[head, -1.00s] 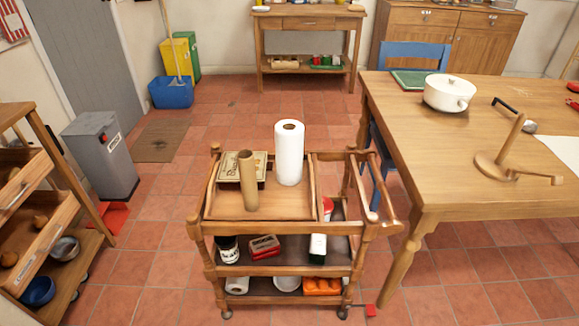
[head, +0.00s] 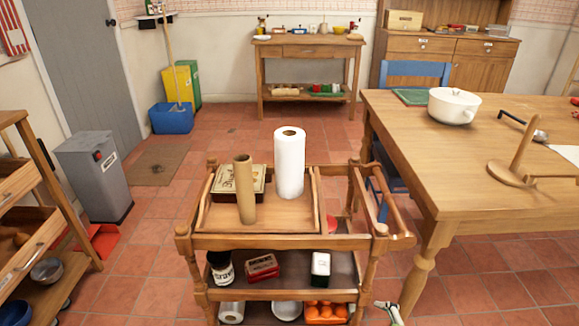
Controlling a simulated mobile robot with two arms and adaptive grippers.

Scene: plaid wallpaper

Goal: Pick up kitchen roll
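A white kitchen roll (head: 289,165) stands upright in the tray on top of a wooden trolley (head: 270,243). A bare brown cardboard tube (head: 245,192) stands upright in front and to its left. A decorated tin (head: 226,180) lies behind the tube, left of the roll. Another white roll (head: 231,312) lies on the trolley's lowest shelf, partly cut off by the picture's lower edge. Neither of my grippers is identifiable in the head view.
A wooden table (head: 470,190) with a white pot (head: 454,105) and a wooden roll stand (head: 512,172) is at the right. A drawer unit (head: 35,215) and a grey bin (head: 95,178) are at the left. Tiled floor is open behind the trolley.

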